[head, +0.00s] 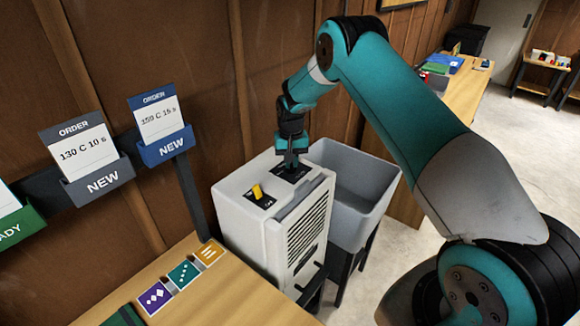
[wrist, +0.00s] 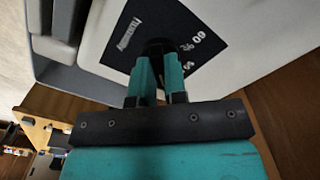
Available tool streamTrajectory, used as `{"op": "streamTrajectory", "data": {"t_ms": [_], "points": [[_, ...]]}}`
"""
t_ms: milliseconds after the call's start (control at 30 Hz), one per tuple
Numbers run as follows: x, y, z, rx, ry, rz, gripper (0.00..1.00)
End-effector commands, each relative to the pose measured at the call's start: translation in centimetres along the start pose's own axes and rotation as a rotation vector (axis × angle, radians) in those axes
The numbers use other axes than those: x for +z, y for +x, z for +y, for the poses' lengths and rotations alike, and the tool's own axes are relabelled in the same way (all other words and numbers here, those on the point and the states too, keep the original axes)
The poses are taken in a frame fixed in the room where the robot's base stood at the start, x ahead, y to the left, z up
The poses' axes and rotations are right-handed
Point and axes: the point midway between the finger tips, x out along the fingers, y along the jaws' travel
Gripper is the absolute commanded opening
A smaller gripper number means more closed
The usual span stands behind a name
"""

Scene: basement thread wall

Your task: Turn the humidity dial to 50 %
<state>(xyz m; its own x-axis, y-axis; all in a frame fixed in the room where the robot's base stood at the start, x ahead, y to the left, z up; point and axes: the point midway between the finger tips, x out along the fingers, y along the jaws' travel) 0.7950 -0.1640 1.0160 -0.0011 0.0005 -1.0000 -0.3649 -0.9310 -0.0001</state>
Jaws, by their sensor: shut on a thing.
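A white-grey dehumidifier (head: 262,222) with a slatted vent stands beside the wooden table. My gripper (head: 291,161) points down onto this plate from above. In the wrist view its two teal fingers (wrist: 160,72) are shut on the dark dial knob (wrist: 156,46). The fingers and shadow hide most of the knob, so I cannot tell which value it points to.
A yellow switch (head: 257,191) on a second dark plate sits nearer on the same top. A grey tub (head: 352,190) stands right behind the dehumidifier. Order cards (head: 78,152) hang on the wall at left. The table (head: 225,285) bears several coloured tiles (head: 183,273).

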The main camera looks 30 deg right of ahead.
Motion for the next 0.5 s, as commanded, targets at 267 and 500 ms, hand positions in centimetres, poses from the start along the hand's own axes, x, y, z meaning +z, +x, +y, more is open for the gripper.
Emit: {"op": "streamTrajectory", "data": {"t_ms": [267, 500], "points": [[-0.05, 0.31, -0.02, 0.0, -0.261, 0.002, 0.0], [-0.02, 0.19, 0.02, 0.0, -0.473, 0.001, 0.0]]}}
